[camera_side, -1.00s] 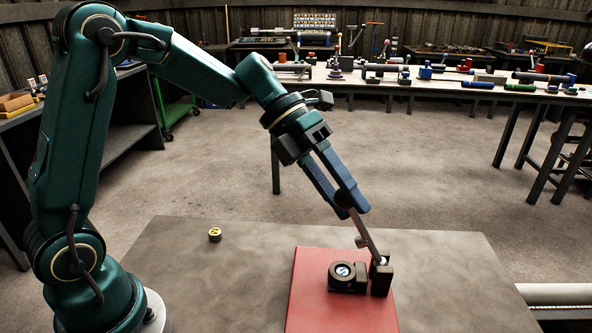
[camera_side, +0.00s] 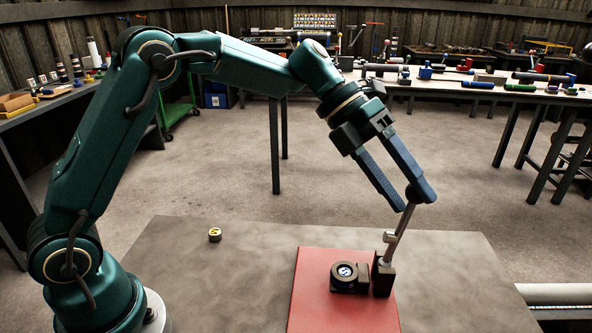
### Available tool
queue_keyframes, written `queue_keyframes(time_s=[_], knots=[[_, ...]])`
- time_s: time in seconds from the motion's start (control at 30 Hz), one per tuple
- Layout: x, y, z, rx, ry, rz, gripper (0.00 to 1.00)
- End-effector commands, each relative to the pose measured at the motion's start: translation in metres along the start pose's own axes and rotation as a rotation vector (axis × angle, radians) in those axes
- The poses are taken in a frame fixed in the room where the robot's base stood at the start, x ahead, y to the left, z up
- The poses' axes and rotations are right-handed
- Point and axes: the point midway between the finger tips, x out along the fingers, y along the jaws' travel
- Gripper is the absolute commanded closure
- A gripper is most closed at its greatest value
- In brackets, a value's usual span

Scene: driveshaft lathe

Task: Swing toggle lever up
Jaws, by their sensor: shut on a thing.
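The toggle lever (camera_side: 399,239) is a grey metal bar with a dark knob at its upper end. It rises from a dark bracket (camera_side: 383,276) and leans up to the right. My gripper (camera_side: 414,197) is shut on the knob at the lever's top, and its blue fingers partly hide the knob. A dark round fixture (camera_side: 344,275) with a blue-and-white marked disc in it sits just left of the bracket. Both stand on a red plate (camera_side: 320,300).
The red plate lies on a grey table (camera_side: 210,275). A small yellow and black disc (camera_side: 215,234) lies on the table left of the plate. The table around it is clear. A bench with many tools (camera_side: 460,85) stands at the back right.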

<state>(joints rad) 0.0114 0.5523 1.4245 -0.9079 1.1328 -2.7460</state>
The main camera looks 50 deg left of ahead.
Motion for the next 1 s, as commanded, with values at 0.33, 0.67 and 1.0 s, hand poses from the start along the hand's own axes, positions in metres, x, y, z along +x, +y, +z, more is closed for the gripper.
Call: queue_keyframes(time_s=[0.33,0.67,1.0], knots=[[0.004,0.003,-0.003,-0.002,0.013,0.007,1.0],[0.002,0.002,-0.001,-0.002,0.007,0.005,0.31],[-0.036,0.003,0.0,-0.001,0.004,0.006,0.31]])
